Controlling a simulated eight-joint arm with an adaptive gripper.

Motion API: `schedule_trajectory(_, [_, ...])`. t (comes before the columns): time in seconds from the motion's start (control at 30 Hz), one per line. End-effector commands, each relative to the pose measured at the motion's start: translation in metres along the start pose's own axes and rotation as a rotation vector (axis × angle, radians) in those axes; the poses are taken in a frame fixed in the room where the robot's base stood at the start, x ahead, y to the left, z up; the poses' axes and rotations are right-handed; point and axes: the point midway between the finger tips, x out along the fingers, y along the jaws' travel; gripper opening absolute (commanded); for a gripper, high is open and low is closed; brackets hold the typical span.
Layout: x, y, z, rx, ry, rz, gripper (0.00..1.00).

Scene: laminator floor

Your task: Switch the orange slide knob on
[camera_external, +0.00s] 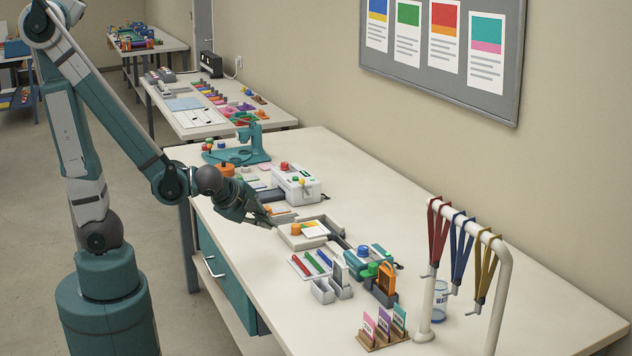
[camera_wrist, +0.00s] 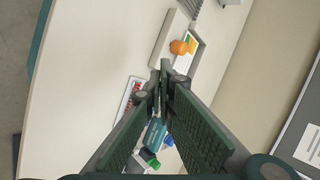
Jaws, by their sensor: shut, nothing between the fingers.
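An orange knob (camera_external: 295,229) sits on the near side of a grey-white tray-like unit (camera_external: 300,242) on the long workbench.
A white machine (camera_external: 297,185) with a red button stands behind the unit. Colored pens (camera_external: 310,264), grey bins (camera_external: 331,288) and a teal bottle-like object (camera_wrist: 155,132) are close by. A lanyard rack (camera_external: 502,280) stands at right. The bench's front left is clear.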

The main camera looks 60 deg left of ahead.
Motion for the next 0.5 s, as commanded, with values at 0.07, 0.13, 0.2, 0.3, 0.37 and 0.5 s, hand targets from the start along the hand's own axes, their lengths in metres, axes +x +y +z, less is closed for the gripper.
schedule_trajectory(0.07, [0.0022, 0.0014, -0.0006, 0.016, -0.002, -0.005, 0.0])
schedule_trajectory(0.13, [0.0029, 0.0017, -0.0006, 0.025, -0.004, -0.009, 0.0])
schedule_trajectory(0.2, [0.0032, 0.0019, -0.0005, 0.029, -0.005, -0.01, 0.0])
schedule_trajectory(0.3, [0.0033, 0.0019, -0.0004, 0.031, -0.005, -0.01, 0.0])
schedule_trajectory(0.37, [0.0032, 0.0019, -0.0003, 0.03, -0.005, -0.01, 0.0])
schedule_trajectory(0.5, [0.0032, 0.0019, -0.0003, 0.03, -0.005, -0.01, 0.0])
